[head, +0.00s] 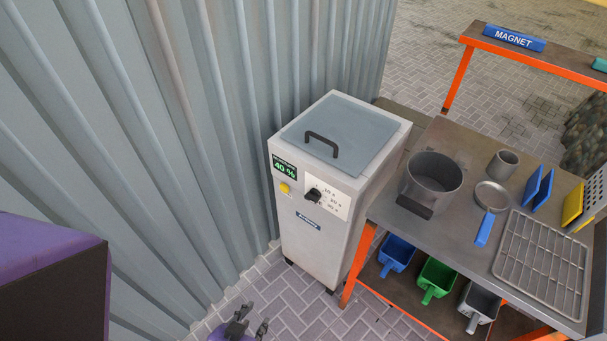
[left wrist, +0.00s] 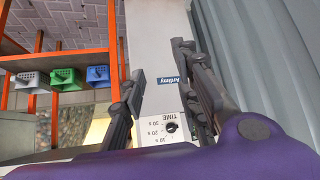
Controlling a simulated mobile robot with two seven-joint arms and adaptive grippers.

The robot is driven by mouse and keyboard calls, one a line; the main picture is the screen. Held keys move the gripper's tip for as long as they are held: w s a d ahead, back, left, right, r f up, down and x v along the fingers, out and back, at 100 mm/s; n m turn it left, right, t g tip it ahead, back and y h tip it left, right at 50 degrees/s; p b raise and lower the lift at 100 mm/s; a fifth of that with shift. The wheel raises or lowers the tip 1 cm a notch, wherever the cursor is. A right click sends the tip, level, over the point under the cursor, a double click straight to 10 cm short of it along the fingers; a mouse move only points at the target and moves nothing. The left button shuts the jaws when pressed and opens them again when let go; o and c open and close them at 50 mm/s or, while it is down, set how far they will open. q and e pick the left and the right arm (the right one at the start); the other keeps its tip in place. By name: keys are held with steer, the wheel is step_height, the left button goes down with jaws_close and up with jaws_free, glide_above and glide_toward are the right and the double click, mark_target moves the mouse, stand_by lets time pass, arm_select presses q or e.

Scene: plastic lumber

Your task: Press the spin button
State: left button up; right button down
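A white spin machine (head: 315,240) stands against the corrugated wall, with a grey lid and a dark handle on top. Its front has a round yellow button (head: 285,188) below a green display reading 40 % (head: 285,170). A black time dial (head: 312,195) is to the right of the button. My left gripper (head: 256,316) is low in front of the machine, below and apart from the button. In the left wrist view, its two fingers (left wrist: 160,62) are spread with nothing between them. The dial (left wrist: 171,127) shows there upside down; the button is hidden. My right gripper is not in view.
A metal workbench (head: 450,228) with orange legs stands right of the machine. It holds a pot (head: 433,176), a sieve (head: 491,196) and a wire rack (head: 542,262). Blue, green and grey bins sit below. The corrugated wall (head: 150,150) borders the left. Paved floor lies in front.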

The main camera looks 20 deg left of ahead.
arm_select(q)
jaws_close()
stand_by(0.4)
stand_by(0.4)
